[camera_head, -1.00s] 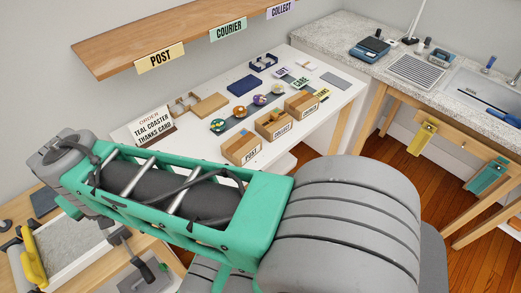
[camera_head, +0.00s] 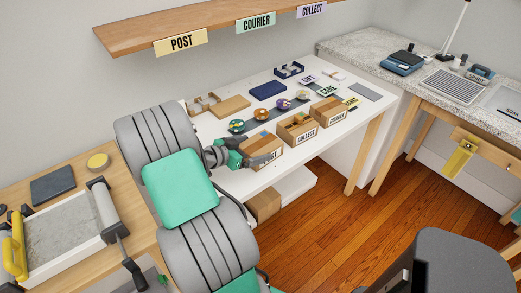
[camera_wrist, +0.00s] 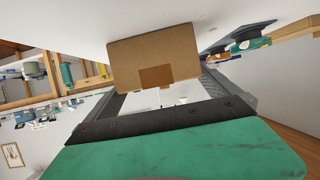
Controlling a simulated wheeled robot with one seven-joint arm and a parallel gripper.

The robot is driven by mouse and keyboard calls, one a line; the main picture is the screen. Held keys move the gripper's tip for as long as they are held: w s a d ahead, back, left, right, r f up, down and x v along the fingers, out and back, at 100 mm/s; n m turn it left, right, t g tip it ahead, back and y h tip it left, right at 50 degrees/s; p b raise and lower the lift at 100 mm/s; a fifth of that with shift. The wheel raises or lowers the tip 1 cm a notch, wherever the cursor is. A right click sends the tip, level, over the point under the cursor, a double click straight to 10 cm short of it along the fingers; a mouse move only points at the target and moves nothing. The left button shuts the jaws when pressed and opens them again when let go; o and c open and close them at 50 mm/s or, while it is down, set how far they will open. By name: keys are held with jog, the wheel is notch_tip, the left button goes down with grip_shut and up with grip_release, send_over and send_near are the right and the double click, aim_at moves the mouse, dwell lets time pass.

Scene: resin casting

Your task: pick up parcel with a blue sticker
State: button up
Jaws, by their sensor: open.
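Another brown parcel (camera_head: 263,203) sits low under the table. I cannot make out a blue sticker on any of them. My gripper (camera_head: 262,158) is at the POST box, partly covering its front. In the wrist view a brown box (camera_wrist: 140,55) with a darker square patch is just ahead, between the open fingers of my gripper (camera_wrist: 163,84). It appears to be the POST box; I cannot tell whether they touch.
The white table (camera_head: 222,183) also holds coasters on a dark strip, a blue slab (camera_head: 268,90) and a wooden board (camera_head: 233,105). A labelled shelf (camera_head: 215,29) hangs above. A wooden bench (camera_head: 92,192) is at left.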

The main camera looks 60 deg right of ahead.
aim_at(261, 146)
jog(key=x, duration=0.4)
jog(key=shift+d+f, duration=0.1)
jog(key=shift+c, duration=0.4)
jog(key=c, duration=1.4)
